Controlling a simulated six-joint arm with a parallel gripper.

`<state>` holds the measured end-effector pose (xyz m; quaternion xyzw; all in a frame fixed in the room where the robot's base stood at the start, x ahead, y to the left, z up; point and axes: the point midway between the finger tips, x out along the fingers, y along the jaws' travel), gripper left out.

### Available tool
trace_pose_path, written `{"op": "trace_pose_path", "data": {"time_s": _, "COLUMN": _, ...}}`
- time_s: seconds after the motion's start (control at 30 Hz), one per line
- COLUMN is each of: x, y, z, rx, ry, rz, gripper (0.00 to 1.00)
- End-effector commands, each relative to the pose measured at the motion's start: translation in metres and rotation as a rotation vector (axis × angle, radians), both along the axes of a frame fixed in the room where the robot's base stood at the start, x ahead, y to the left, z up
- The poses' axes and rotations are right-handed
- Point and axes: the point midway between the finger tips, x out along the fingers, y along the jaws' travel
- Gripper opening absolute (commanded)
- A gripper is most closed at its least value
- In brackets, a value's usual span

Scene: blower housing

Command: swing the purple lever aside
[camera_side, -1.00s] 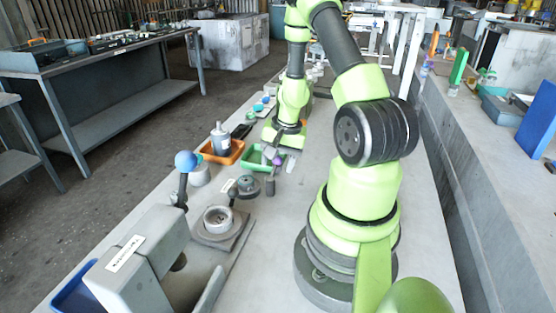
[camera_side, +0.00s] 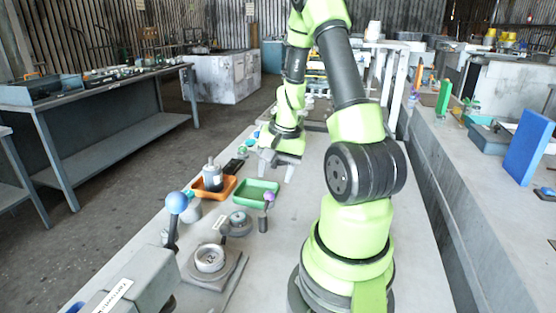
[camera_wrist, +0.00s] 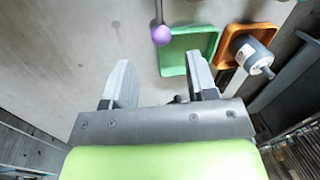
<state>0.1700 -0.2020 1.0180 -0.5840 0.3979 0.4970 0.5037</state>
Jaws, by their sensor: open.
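The purple lever's round knob (camera_side: 269,197) stands at the right edge of the green tray, above a short dark post. In the wrist view the purple knob (camera_wrist: 161,36) is at top centre, with its thin arm running up out of the picture. My gripper (camera_side: 276,174) is open and empty, beyond and above the knob in the side view. In the wrist view my gripper (camera_wrist: 157,64) has its fingers spread, with the knob ahead of the gap between them. No contact with the lever shows.
The green tray (camera_side: 240,199) lies beside the lever. An orange tray (camera_side: 230,184) holds a grey bottle-like part (camera_side: 213,178). A blue-knobbed lever (camera_side: 176,202), a round housing (camera_side: 210,258) and a dark disc part (camera_side: 238,224) stand nearer. The bench right of the lever is clear.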

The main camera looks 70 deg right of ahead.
Motion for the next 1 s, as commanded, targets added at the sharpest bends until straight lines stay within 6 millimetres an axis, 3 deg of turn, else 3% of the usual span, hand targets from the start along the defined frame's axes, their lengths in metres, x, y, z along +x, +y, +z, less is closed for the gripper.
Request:
{"op": "trace_pose_path", "data": {"time_s": 0.23, "x": -0.005, "y": -0.001, "z": 0.023, "rx": 0.001, "ry": 0.0, "rz": -0.001, "gripper": 0.52}}
{"op": "trace_pose_path", "data": {"time_s": 0.83, "x": -0.004, "y": 0.001, "z": 0.028, "rx": -0.003, "ry": 0.0, "rz": 0.009, "gripper": 0.52}}
{"op": "trace_pose_path", "data": {"time_s": 1.0, "x": 0.017, "y": 0.024, "z": 0.058, "rx": -0.055, "ry": -0.045, "rz": 0.123, "gripper": 0.52}}
